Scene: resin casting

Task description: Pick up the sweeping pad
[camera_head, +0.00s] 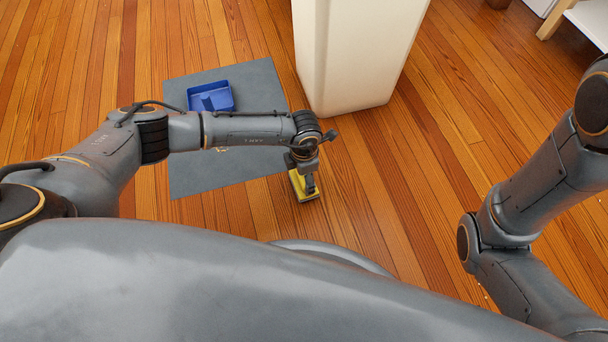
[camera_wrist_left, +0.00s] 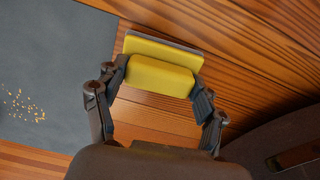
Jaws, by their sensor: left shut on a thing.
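The sweeping pad (camera_head: 304,190) is a yellow block with a flat base, low over the wooden floor near the right edge of the grey mat. In the left wrist view the pad (camera_wrist_left: 160,75) sits between the two fingers of my left gripper (camera_wrist_left: 160,84), which is shut on its yellow grip. A dark grey layer shows along the pad's far edge. In the head view my left gripper (camera_head: 307,176) reaches down onto the pad from above and hides part of it. I cannot tell whether the pad touches the floor. My right gripper is out of view.
Yellow crumbs (camera_wrist_left: 22,105) lie on the mat. Wooden floor to the right is mostly clear.

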